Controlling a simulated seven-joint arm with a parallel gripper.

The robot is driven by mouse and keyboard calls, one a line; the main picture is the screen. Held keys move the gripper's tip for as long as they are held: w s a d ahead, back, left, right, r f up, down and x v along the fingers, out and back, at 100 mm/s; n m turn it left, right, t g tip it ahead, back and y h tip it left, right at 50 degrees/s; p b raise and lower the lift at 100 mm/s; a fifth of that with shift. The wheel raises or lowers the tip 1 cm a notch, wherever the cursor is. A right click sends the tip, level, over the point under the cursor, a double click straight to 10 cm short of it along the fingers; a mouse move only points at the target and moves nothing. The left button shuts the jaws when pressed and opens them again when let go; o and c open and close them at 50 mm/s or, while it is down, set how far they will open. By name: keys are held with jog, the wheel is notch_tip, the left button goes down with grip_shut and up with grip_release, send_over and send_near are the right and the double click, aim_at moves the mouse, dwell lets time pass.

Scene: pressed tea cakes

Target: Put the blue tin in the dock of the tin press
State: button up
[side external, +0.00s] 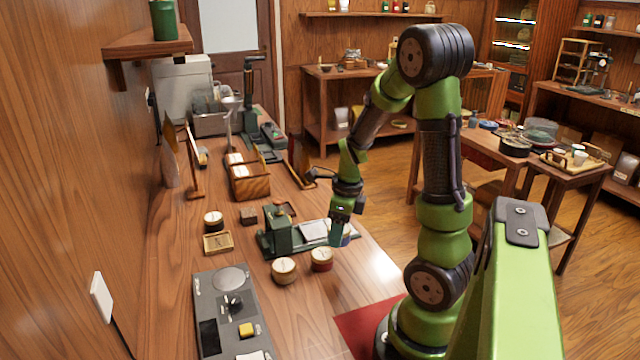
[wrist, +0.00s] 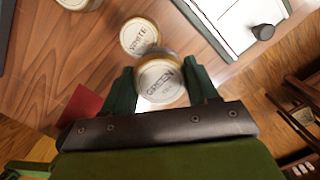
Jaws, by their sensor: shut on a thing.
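My gripper (side external: 340,236) is low over the right edge of the counter, with its fingers on both sides of a tin. A patch of blue tin (side external: 347,240) shows behind the fingers. In the wrist view its round pale lid (wrist: 161,82) reads "GREEN" and sits between my fingers (wrist: 160,88). A dark green machine (side external: 279,232) with a block-like tower and a pale plate (side external: 313,230) stands just left of my gripper. Another green machine (side external: 250,100) with a tall post stands farther back. I cannot tell which is the tin press; no dock shows clearly.
A red tin (side external: 321,261) stands close in front of my gripper, and another tin (side external: 284,271) is left of it. The wrist view shows a lid reading "WHITE" (wrist: 140,36) beside the held tin. A grey control panel (side external: 228,310) and wooden box (side external: 250,180) occupy the counter.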

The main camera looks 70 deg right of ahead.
send_over(315, 230)
jog(key=shift+s+f, duration=0.15)
jog(key=shift+f, duration=2.2)
